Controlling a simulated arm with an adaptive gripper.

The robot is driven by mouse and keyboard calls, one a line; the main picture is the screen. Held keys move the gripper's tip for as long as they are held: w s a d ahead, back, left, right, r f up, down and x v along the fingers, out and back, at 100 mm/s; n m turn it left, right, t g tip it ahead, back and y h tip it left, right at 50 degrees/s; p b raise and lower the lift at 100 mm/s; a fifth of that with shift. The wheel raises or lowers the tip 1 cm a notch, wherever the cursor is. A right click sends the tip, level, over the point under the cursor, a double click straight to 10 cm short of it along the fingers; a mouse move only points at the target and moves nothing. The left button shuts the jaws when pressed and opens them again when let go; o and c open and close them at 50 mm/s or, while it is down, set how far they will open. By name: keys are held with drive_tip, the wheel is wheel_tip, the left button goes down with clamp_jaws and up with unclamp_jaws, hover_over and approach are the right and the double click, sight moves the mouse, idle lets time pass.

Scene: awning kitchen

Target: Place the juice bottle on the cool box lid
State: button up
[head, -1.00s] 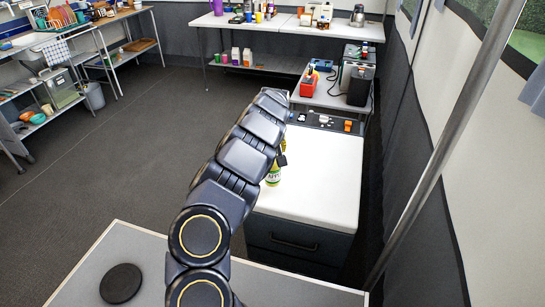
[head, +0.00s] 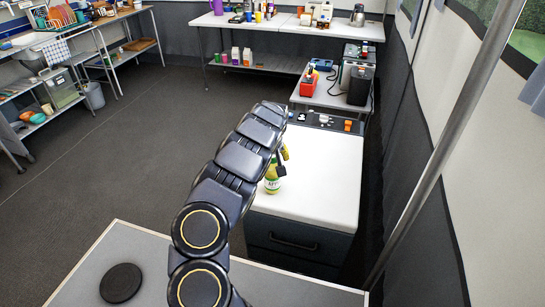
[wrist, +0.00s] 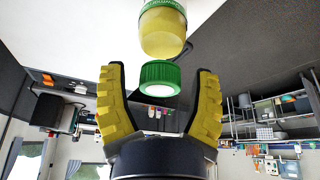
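The juice bottle (head: 272,185) is yellow with a green and white label. It appears upright on the white lid (head: 315,185) of the dark cool box, near its left edge; the contact at its base is too small to confirm. In the wrist view, its green cap (wrist: 160,78) and yellow body (wrist: 163,35) show beyond my gripper. My gripper (wrist: 160,72) has its two yellow fingers spread either side of the cap, with gaps visible on both sides. In the head view, my gripper (head: 283,160) is partly hidden by my arm, just beside the bottle's top.
A grey table (head: 185,270) with a black disc (head: 121,283) is in front. Small items (head: 325,119) lie beyond the lid, with a red box (head: 309,84) and a black case (head: 360,84) farther back. A metal pole (head: 440,150) rises at right. Most of the lid is clear.

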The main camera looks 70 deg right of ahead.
drive_tip(key=shift+r, duration=0.1)
drive_tip(key=shift+a+r, duration=0.15)
drive_tip(key=shift+r, duration=0.45)
drive_tip(key=v, duration=1)
drive_tip(key=shift+a+r, duration=0.2)
drive_tip(key=shift+r, duration=0.15)
drive_tip(key=shift+s, duration=0.1)
